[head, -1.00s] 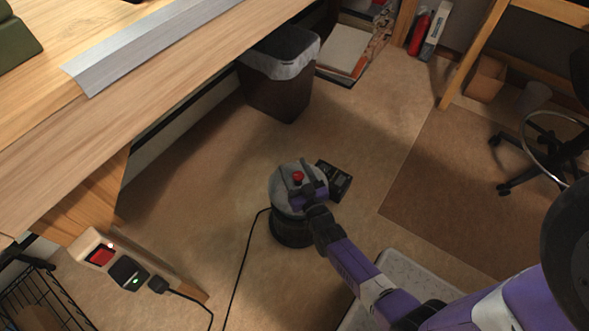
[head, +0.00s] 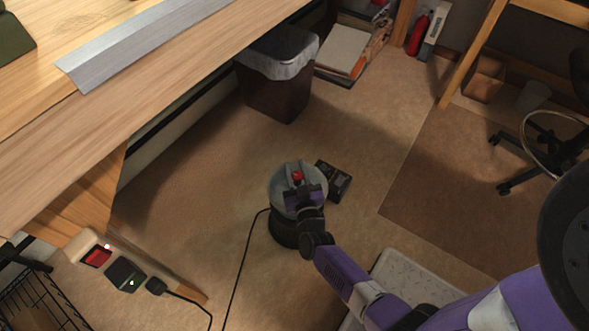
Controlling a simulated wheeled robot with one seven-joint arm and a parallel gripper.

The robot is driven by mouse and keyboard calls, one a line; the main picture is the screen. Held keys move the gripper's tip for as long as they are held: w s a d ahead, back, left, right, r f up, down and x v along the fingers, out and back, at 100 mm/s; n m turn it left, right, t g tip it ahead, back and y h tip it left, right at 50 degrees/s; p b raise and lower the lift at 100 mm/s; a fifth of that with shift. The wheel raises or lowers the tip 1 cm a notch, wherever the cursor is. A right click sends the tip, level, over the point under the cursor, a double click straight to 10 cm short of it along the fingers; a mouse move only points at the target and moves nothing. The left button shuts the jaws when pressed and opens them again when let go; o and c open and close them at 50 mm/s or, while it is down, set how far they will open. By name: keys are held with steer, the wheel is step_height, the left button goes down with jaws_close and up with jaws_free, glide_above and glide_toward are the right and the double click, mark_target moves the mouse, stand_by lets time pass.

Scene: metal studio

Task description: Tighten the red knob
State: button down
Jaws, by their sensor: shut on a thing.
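The red knob (head: 297,175) sits on top of a round grey device (head: 283,182) with a dark base (head: 285,232) on the floor. My gripper (head: 300,180) is at the device's top, with its jaws around the red knob and shut on it. The gripper and wrist hide part of the device's front right side.
A dark boxy item (head: 335,181) lies right of the device. A waste bin (head: 277,92) stands behind, by the wooden bench (head: 130,100). Open floor lies around the device.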

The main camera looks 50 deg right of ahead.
mark_target(299, 182)
stand_by(0.3)
steer(key=c, duration=1)
jaws_free()
steer(key=shift+s, duration=0.1)
steer(key=shift+p+v, duration=0.9)
steer(key=shift+v, duration=2.95)
steer(key=shift+a, duration=0.1)
